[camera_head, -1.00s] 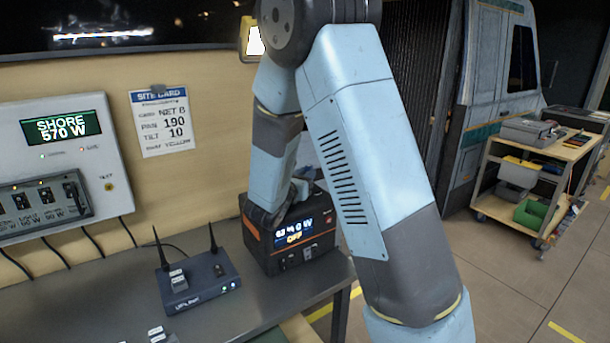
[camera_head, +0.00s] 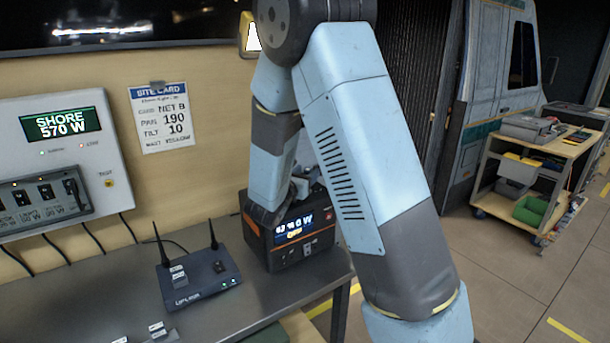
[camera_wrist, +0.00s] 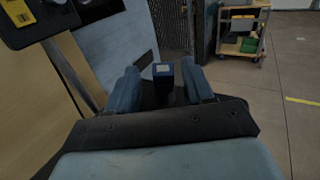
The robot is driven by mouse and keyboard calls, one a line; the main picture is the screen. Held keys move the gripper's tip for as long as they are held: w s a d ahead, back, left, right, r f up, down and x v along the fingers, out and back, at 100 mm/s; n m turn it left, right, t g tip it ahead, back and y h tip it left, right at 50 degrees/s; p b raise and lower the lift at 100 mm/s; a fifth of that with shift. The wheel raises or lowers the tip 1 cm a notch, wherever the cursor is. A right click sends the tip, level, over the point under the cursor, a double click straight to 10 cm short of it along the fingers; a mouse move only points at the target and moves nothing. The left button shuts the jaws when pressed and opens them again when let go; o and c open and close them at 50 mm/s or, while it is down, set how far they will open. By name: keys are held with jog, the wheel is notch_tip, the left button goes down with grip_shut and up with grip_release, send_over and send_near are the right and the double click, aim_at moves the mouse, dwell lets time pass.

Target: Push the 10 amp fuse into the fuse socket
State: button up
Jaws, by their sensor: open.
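My gripper (camera_wrist: 161,92) shows in the wrist view with its two blue fingers apart. A small dark blue block (camera_wrist: 163,82) with a pale top stands in the gap between the fingers. I cannot tell whether it is the 10 amp fuse or whether a finger touches it. In the head view my arm bends down beside the black and orange power unit (camera_head: 258,235), and the gripper cannot be made out there. I cannot identify the fuse socket in either view.
A grey bench (camera_head: 215,307) carries a router (camera_head: 203,285) with two upright antennas. Small blocks (camera_head: 157,329) lie near its front. A shore power panel (camera_head: 62,157) with switches and a site card (camera_head: 162,120) are on the wall. A cart (camera_head: 541,170) stands right; floor there is clear.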

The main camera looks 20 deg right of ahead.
jog(key=v, duration=1.4)
jog(key=shift+f, duration=0.25)
jog(key=shift+c, duration=0.3)
